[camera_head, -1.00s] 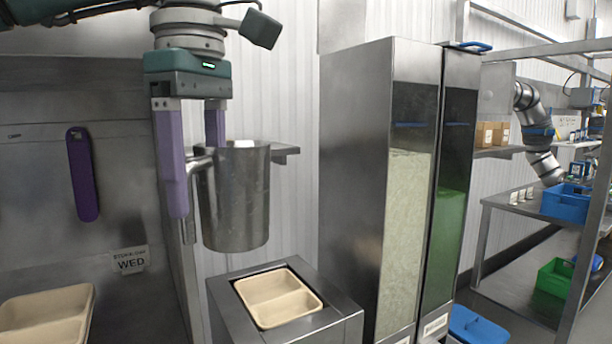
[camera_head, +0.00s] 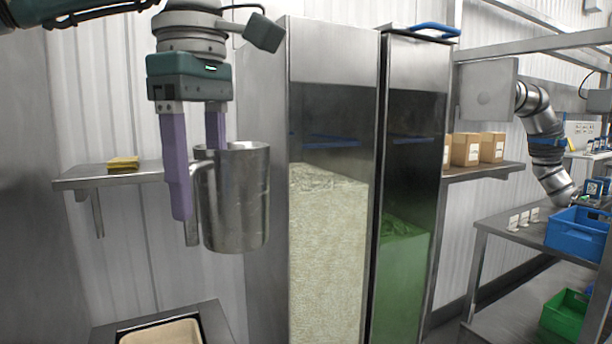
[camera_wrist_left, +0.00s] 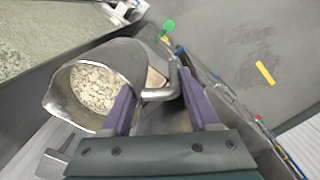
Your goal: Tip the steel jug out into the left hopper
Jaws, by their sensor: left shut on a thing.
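The steel jug (camera_head: 236,205) hangs upright in the head view, in front of and just left of the left hopper. My left gripper (camera_head: 197,182) is shut on its handle, with purple fingers on either side. In the left wrist view the jug (camera_wrist_left: 62,108) holds pale grains. The left hopper (camera_head: 333,50) is a tall steel column with a clear front, filled with pale grains to about its middle. Its top opening is not visible from here. My right gripper is in neither current view.
The right hopper (camera_head: 412,65) stands against the left one, with green contents and a blue item (camera_head: 434,30) on top. A tan tray (camera_head: 165,334) sits in a steel stand below the jug. A wall shelf (camera_head: 80,182) holds a yellow sponge (camera_head: 123,163).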

